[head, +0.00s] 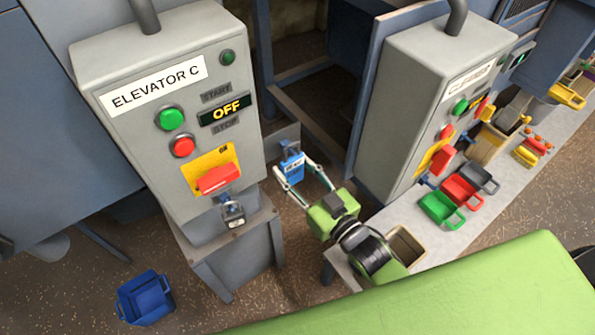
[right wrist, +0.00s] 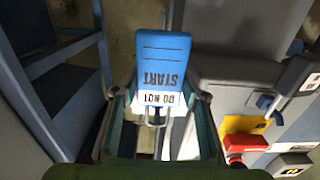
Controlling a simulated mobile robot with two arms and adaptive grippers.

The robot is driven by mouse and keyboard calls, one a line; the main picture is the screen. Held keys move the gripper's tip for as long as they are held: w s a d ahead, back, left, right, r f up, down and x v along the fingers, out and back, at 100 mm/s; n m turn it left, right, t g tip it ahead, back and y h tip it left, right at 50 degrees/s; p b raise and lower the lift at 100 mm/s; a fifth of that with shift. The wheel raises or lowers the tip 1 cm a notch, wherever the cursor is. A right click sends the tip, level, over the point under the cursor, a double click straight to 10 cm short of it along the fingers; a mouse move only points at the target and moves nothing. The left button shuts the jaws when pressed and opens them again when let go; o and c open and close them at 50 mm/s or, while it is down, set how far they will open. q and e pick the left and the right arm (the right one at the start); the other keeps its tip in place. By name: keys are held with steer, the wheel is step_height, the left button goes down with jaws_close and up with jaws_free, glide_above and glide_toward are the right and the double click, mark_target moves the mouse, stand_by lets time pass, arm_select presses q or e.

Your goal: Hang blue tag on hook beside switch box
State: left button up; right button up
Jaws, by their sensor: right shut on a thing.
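A blue tag (head: 292,168) with a white "DO NOT START" label is held between the fingertips of my right gripper (head: 304,182). In the right wrist view the tag (right wrist: 163,62) stands out beyond the fingers, with a metal loop at its label end. The grey switch box (head: 130,80), marked "ELEVATOR C", is left of the gripper. A small blue hook (head: 284,143) sits on a grey plate beside the box, just behind the tag; a blue peg (right wrist: 265,102) shows in the right wrist view. The tag looks apart from it. My left gripper is not in view.
The box has an "OFF" display (head: 226,110), a red handle (head: 220,178) and a padlock (head: 232,213) below it. A second control box (head: 410,90) stands right. A bench (head: 480,215) holds several coloured bins. A blue bucket (head: 145,298) is on the floor.

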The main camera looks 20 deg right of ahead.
steer(key=shift+w, duration=0.15)
steer(key=shift+f+b, duration=0.45)
steer(key=shift+f, duration=0.35)
stand_by(0.4)
steer(key=o, duration=1.2)
steer(key=shift+f+p+v, duration=0.15)
steer(key=shift+p+v, duration=0.5)
steer(key=shift+v, duration=1.85)
steer(key=shift+f+p+v, duration=0.1)
steer(key=shift+p+v, duration=0.5)
steer(key=shift+v, duration=1.95)
steer(key=shift+a, duration=0.1)
